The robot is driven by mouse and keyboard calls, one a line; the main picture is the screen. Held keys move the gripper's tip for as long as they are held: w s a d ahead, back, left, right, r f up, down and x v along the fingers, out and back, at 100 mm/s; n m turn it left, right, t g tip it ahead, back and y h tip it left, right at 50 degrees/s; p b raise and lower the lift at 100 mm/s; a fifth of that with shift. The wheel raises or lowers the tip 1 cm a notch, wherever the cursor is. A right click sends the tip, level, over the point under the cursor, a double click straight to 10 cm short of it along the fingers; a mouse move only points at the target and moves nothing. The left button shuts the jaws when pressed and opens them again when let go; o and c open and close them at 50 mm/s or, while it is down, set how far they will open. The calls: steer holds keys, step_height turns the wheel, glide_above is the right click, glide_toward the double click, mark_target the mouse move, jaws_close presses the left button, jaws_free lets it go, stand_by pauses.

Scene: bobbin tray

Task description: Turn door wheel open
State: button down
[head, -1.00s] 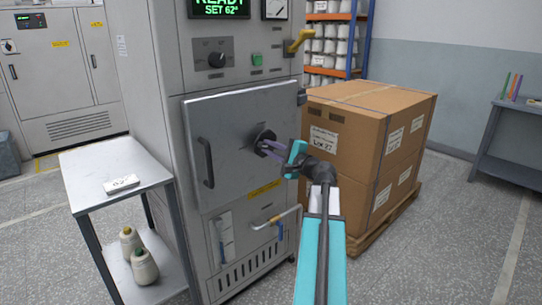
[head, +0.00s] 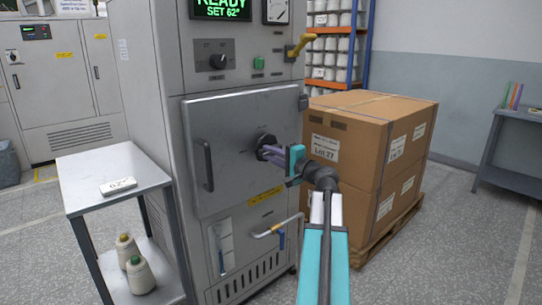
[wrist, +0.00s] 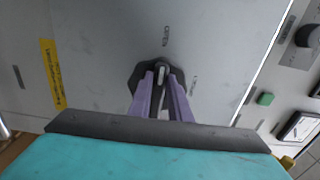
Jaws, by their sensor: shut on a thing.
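The door wheel (head: 265,139) is a small dark hub on the grey metal door (head: 232,165) of the cabinet, and the door looks closed. My gripper (head: 264,152) meets it from the front right, with its purple fingers at the wheel. In the wrist view the wheel (wrist: 141,77) is a dark, many-sided plate with a pale grey bar at its middle. The fingers (wrist: 161,80) are shut on that bar from both sides. The word OPEN is printed on the door beside the wheel. The fingers and palm hide part of the wheel.
A vertical door handle (head: 207,165) is left of the wheel. A pipe with a blue lever (head: 279,233) juts out below. Stacked cartons (head: 365,150) on a pallet stand close on the right. A side table (head: 110,176) with cones below stands left.

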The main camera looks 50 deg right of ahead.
steer(key=c, duration=1.6)
jaws_free()
steer(key=shift+c, duration=0.2)
steer(key=s+a+p, duration=0.1)
steer(key=s+p, duration=0.1)
steer(key=s, duration=1.1)
steer(key=shift+s, duration=0.4)
